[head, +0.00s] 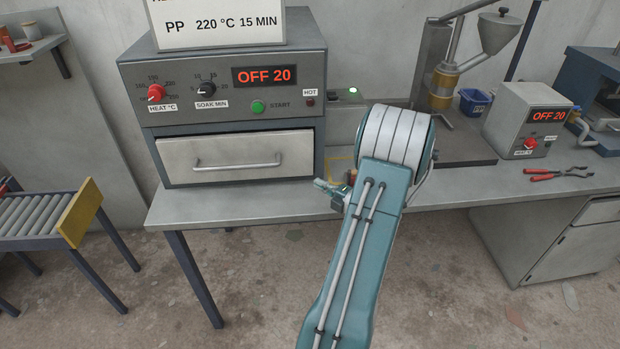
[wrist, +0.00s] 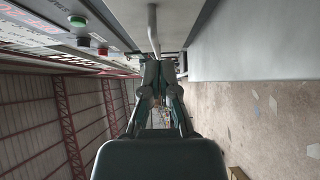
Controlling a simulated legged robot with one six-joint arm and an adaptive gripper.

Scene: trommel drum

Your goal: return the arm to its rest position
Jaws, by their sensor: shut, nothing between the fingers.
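My arm (head: 375,215) is teal and reaches out over the bench with its elbow bent. My gripper (head: 320,186) is mostly hidden behind it; a small part shows pointing left, near the lower right corner of the oven drawer. In the wrist view my gripper (wrist: 160,62) is shut with nothing held. There its tips appear close to the near end of the drawer's bar handle (wrist: 153,28); whether they touch it I cannot tell.
The grey oven (head: 225,105) has a closed drawer (head: 240,157) and reads OFF 20. To the right are a hopper machine (head: 440,85), a control box (head: 520,130) and red-handled pliers (head: 560,173). A roller conveyor (head: 35,215) stands left. The floor ahead is clear.

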